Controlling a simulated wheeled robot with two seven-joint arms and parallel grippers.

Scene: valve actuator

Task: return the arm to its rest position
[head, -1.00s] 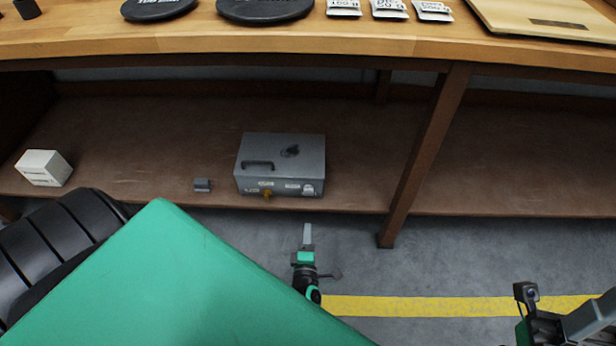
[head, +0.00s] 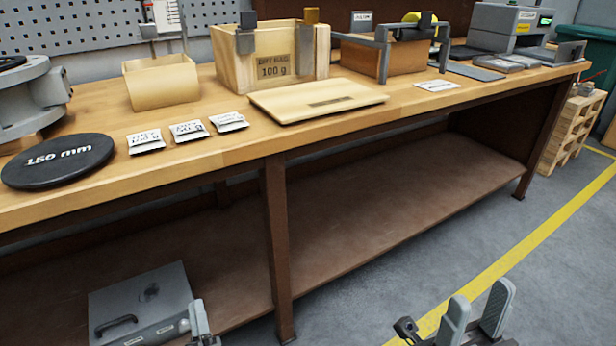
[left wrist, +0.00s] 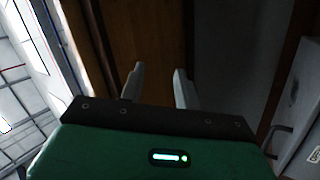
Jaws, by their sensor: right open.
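My right gripper (head: 480,312) is at the bottom of the head view, in front of the bench above the grey floor. Its two pale fingers stand apart with nothing between them. My left gripper (head: 200,325) shows only in part at the bottom left of the head view, in front of the grey box's right end. In the left wrist view its fingers (left wrist: 160,82) are apart and empty, facing dark brown surfaces. I cannot tell whether it touches the box.
A grey box with a handle (head: 140,300) sits on the lower shelf (head: 400,215). The wooden bench (head: 330,125) above carries packets (head: 188,130), a black disc (head: 58,162) and wooden boxes (head: 270,62). Open floor with a yellow line (head: 540,240) lies at the right.

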